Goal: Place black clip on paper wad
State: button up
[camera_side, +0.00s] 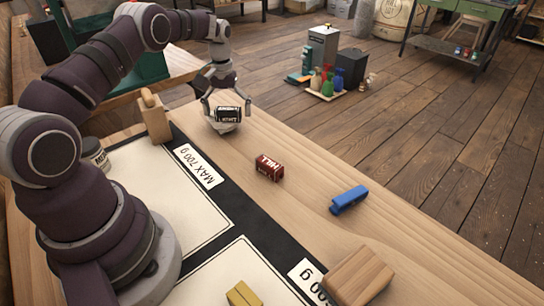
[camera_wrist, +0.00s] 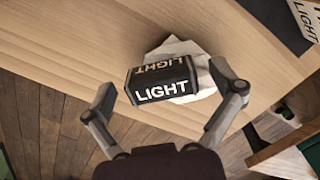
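The black clip (camera_side: 228,114), marked LIGHT, sits on top of the crumpled white paper wad (camera_side: 222,127) near the far end of the wooden bench. In the wrist view the black clip (camera_wrist: 163,82) covers much of the paper wad (camera_wrist: 185,50), whose white edges show behind it and at its right. My gripper (camera_side: 227,108) is low over the clip, with one finger on each side. In the wrist view my gripper (camera_wrist: 163,76) is open, with a gap between the left finger and the clip; the right fingertip is close to the clip's right end.
A dark red clip (camera_side: 269,167), a blue clip (camera_side: 349,200) and a yellow clip (camera_side: 243,294) lie apart. A wooden block (camera_side: 358,276) stands at the front right and a wooden piece (camera_side: 154,118) stands left of my gripper. Bare bench lies between the red and black clips.

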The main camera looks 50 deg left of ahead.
aim_at(230, 111)
jog(key=r, duration=0.6)
jog(key=d+r, duration=0.1)
jog(key=r, duration=0.2)
jog(key=shift+r, duration=0.15)
jog(key=s+d+r+m+t, duration=0.2)
jog(key=d+r+m, duration=0.1)
jog(key=d+r, duration=0.45)
jog(key=s+d+m+t, duration=0.3)
jog(key=s+d+m, duration=0.3)
jog(key=s+d, duration=0.3)
jog(key=s, duration=0.4)
jog(key=shift+s+t, duration=0.3)
jog(key=shift+s, duration=0.05)
jog(key=shift+o, duration=0.4)
